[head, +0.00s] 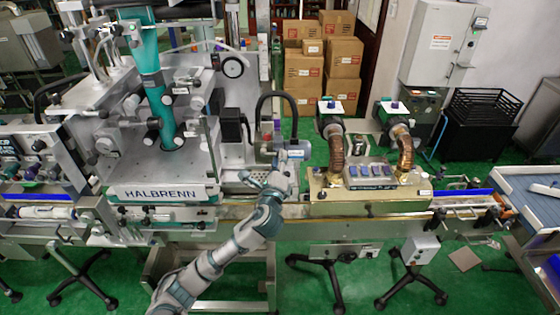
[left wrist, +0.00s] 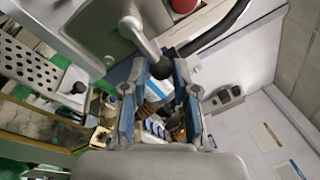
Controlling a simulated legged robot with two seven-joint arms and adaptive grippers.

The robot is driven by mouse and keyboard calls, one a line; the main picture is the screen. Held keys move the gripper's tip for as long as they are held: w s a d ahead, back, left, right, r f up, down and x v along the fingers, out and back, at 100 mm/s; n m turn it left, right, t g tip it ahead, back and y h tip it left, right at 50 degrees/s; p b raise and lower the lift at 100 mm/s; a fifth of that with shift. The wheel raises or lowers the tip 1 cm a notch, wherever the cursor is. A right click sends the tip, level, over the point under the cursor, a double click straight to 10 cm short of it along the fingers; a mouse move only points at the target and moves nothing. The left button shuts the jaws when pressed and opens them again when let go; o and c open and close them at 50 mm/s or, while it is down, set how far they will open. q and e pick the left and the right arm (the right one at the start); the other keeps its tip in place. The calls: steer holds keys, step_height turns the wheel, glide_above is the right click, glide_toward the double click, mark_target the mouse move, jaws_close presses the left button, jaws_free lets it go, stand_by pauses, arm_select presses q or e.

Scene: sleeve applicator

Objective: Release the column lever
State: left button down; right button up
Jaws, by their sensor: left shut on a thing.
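A grey metal lever (left wrist: 143,36) with a black ball knob (left wrist: 161,68) shows in the left wrist view, slanting down from a round pivot at the top. My left gripper (left wrist: 158,80) has its two blue-padded fingers on either side of the knob and is shut on it. In the head view my left gripper (head: 274,178) is beside the right end of the HALBRENN machine (head: 165,192), in front of the black curved hose. There the lever is largely hidden by the gripper and too small to make out. My right gripper is in neither view.
The heat tunnel (head: 368,199) with two copper-coloured ducts stands just right of my left gripper. A black curved hose (head: 277,95) rises behind it. A perforated plate (left wrist: 28,66) lies at the left of the wrist view. Cardboard boxes (head: 303,82) stand at the back.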

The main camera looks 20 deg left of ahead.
arm_select(q)
steer(key=c, duration=0.9)
jaws_free()
steer(key=shift+a+r, duration=0.1)
steer(key=shift+r, duration=0.1)
steer(key=shift+s+f, duration=0.1)
steer(key=shift+f, duration=0.05)
steer(key=s, duration=0.4)
steer(key=s+f, duration=0.1)
steer(key=s, duration=0.2)
steer(key=s+d, duration=0.1)
steer(key=s, duration=0.3)
steer(key=shift+s+d+f, duration=0.1)
steer(key=shift+s+f, duration=0.15)
steer(key=shift+s, duration=0.05)
